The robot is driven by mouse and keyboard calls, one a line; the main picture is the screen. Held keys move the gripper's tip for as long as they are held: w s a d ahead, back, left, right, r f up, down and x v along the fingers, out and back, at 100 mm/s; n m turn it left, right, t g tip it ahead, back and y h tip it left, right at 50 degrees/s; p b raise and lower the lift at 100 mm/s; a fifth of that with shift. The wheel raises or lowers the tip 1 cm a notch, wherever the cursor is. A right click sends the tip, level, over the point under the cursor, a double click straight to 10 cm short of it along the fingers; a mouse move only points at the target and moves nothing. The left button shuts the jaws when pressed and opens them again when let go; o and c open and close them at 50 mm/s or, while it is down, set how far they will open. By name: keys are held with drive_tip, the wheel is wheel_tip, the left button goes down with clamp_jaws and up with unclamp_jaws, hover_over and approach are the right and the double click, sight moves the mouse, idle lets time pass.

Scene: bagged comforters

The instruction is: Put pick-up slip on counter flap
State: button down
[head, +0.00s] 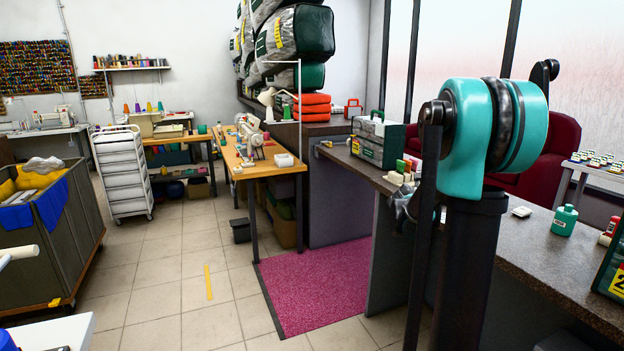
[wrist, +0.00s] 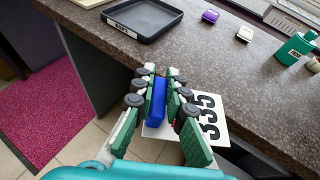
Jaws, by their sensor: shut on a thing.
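My gripper (wrist: 160,76) has green pads and is shut on a blue block-like piece (wrist: 158,103) in the wrist view. A white slip with large black digits, seemingly the pick-up slip (wrist: 212,112), shows beside and below the blue piece. The right finger covers part of it, so I cannot tell how the two are joined. The fingertips reach the front edge of the speckled brown counter (wrist: 220,75); whether they touch it is unclear. The counter also runs along the right in the head view (head: 545,250). I cannot tell which part is the flap.
A black tray (wrist: 150,36), a purple item (wrist: 210,16), a small white item (wrist: 244,34) and a green bottle (wrist: 296,47) stand on the counter. A pink mat (head: 315,285) lies on the floor left of it. My arm blocks the counter's middle in the head view.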

drive_tip(key=s+a+f+n+t+y, duration=0.1)
drive_tip(key=a+f, duration=0.3)
drive_tip(key=a, duration=0.6)
drive_tip(key=s+a+f+n+t+y, duration=0.1)
drive_tip(key=a+f+n+y, duration=0.2)
drive_tip(key=a, duration=0.8)
wheel_tip(320, 180, down, 2)
drive_tip(key=shift+a+f+n+t+y, duration=0.15)
drive_tip(key=shift+n+t+y, duration=0.15)
drive_tip(key=shift+y, duration=0.1)
